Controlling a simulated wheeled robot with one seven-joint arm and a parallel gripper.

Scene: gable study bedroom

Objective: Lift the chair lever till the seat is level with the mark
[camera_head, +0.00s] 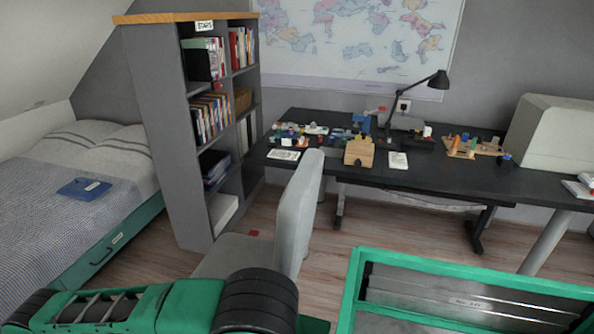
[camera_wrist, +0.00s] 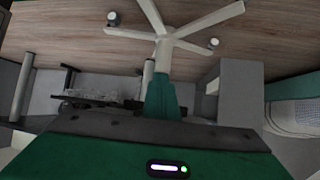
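The grey chair (camera_head: 297,212) stands in front of the desk in the head view. Its backrest is upright, and my arm covers part of its seat (camera_head: 232,257). In the wrist view the picture is upside down, and the chair's pale star base (camera_wrist: 165,38) is at the top. A green tapered piece (camera_wrist: 162,97) continues from the base's column; I cannot tell whether it is a chair sleeve or a finger. My gripper's green and dark body (camera_wrist: 150,145) fills the bottom. Its fingertips are not clear. I cannot make out the lever or a sure height mark.
A small red patch (camera_head: 253,233) shows beside the seat. The black desk (camera_head: 450,180) is behind the chair, the grey bookshelf (camera_head: 160,130) behind left, and the bed (camera_head: 70,215) at left. A green-framed piece (camera_head: 440,265) fills the front right. Some wooden floor (camera_head: 345,240) is clear.

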